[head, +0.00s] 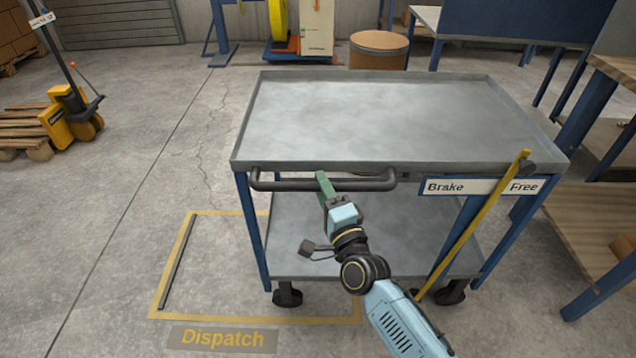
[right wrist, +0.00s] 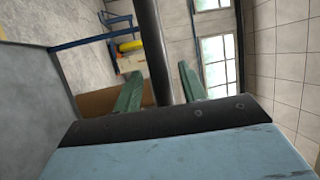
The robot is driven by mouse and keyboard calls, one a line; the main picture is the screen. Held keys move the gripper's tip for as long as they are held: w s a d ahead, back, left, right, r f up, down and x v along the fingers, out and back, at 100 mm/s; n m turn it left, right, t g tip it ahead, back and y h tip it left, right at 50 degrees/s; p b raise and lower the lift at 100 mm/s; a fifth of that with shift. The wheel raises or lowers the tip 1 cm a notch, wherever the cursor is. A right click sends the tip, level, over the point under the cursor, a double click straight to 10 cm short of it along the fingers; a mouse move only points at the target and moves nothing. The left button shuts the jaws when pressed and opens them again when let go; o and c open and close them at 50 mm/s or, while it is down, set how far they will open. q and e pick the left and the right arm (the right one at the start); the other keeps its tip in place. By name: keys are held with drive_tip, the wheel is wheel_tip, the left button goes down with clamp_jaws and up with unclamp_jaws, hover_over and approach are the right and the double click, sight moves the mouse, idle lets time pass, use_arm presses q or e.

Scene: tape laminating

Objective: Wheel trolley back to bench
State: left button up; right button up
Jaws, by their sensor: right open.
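The trolley (head: 380,115) has a grey top tray, a lower shelf, blue legs and black castors. Its dark handle (head: 275,185) runs along the near side. My right gripper (head: 323,187) is at the handle. In the right wrist view, the handle bar (right wrist: 150,45) lies between the two green fingers of this gripper (right wrist: 160,90), which are open. A yellow brake lever (head: 470,225) leans right across a "Brake / Free" label (head: 480,187), its top on the Free side. A wooden-topped bench (head: 617,68) with blue legs stands at the right. My left gripper is out of view.
A yellow floor outline marked "Dispatch" (head: 222,338) lies partly under the trolley, with a dark bar (head: 176,262) along its left side. A yellow pallet truck (head: 70,117) and pallet stand at far left. A round drum (head: 378,50) stands behind.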

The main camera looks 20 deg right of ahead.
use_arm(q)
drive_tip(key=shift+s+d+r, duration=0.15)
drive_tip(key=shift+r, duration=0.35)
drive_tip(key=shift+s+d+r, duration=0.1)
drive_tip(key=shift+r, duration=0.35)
use_arm(e)
drive_tip(key=shift+x, duration=1.5)
clamp_jaws()
